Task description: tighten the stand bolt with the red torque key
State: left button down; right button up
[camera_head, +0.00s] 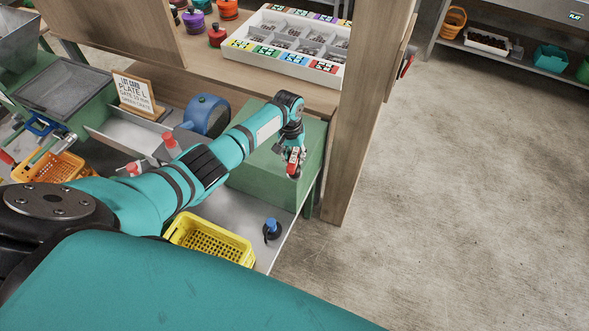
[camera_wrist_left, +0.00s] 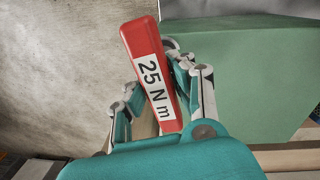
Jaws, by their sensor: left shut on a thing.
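My left gripper (camera_head: 292,166) is beside the green box-shaped block (camera_head: 250,177), over its right part in the head view. It is shut on the red torque key (camera_head: 294,156). In the left wrist view the key (camera_wrist_left: 140,40) stands out between the fingers (camera_wrist_left: 160,95), slightly tilted, with a white label reading "25 N m". The green block (camera_wrist_left: 250,75) fills the right of that view, behind the gripper. I cannot make out the stand bolt in either view. My right gripper is not in view.
A white tray (camera_head: 233,50) of small parts lies on the wooden shelf. A wooden post (camera_head: 352,150) stands right of the gripper. A yellow basket (camera_head: 211,243) and a blue-topped item (camera_head: 271,229) are on the lower surface. The concrete floor (camera_head: 460,200) at right is clear.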

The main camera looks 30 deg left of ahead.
pick_arm(q)
jog(key=n, duration=0.1)
jog(key=n+p, duration=0.1)
jog(key=shift+r+n+p, duration=0.3)
jog(key=shift+f+n, duration=0.2)
jog(key=shift+n, duration=0.9)
jog(key=n, duration=0.5)
jog(key=shift+t, duration=0.3)
jog(key=m, duration=0.5)
